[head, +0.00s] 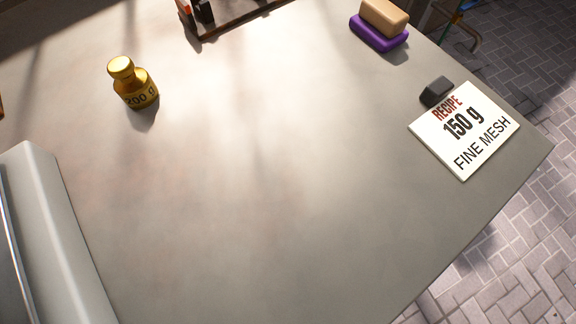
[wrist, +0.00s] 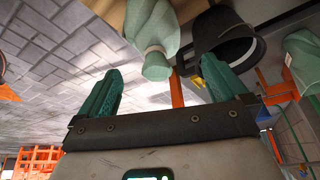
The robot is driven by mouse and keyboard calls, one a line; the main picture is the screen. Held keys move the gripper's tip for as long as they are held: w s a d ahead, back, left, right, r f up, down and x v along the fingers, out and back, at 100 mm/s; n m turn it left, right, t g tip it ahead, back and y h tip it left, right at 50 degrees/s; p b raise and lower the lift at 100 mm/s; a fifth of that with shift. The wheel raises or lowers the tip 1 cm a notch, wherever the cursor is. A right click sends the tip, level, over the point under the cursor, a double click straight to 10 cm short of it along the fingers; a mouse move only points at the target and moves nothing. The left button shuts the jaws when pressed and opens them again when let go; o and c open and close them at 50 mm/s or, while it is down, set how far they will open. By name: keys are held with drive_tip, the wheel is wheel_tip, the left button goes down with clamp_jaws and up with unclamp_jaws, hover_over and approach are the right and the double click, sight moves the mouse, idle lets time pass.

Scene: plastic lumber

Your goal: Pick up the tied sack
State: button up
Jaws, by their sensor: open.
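What looks like the tied sack (wrist: 152,30) is pale green, with a gathered neck and a rounded knob, at the top middle of the wrist view. The upper part of it is cut off by the frame edge. My gripper (wrist: 162,82) has two green fingers spread wide with nothing between them. The sack appears beyond the fingertips, apart from them. A second pale green bundle (wrist: 303,50) shows at the right edge. Neither sack nor gripper shows in the head view.
A dark bucket-like vessel (wrist: 226,40) is right of the sack, near an orange post (wrist: 177,92). An orange crate (wrist: 38,160) is lower left. The grey table (head: 260,200) holds a gold 200 g weight (head: 133,85), a recipe card (head: 464,130) and a purple-tan block (head: 380,30); its middle is clear.

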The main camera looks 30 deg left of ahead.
drive_tip(key=b+x, duration=0.3)
drive_tip(key=x, duration=0.5)
drive_tip(key=shift+s+d, duration=0.1)
drive_tip(key=shift+c, duration=0.4)
drive_tip(key=c, duration=1.3)
drive_tip(key=shift+c, duration=0.4)
drive_tip(key=shift+r, duration=0.15)
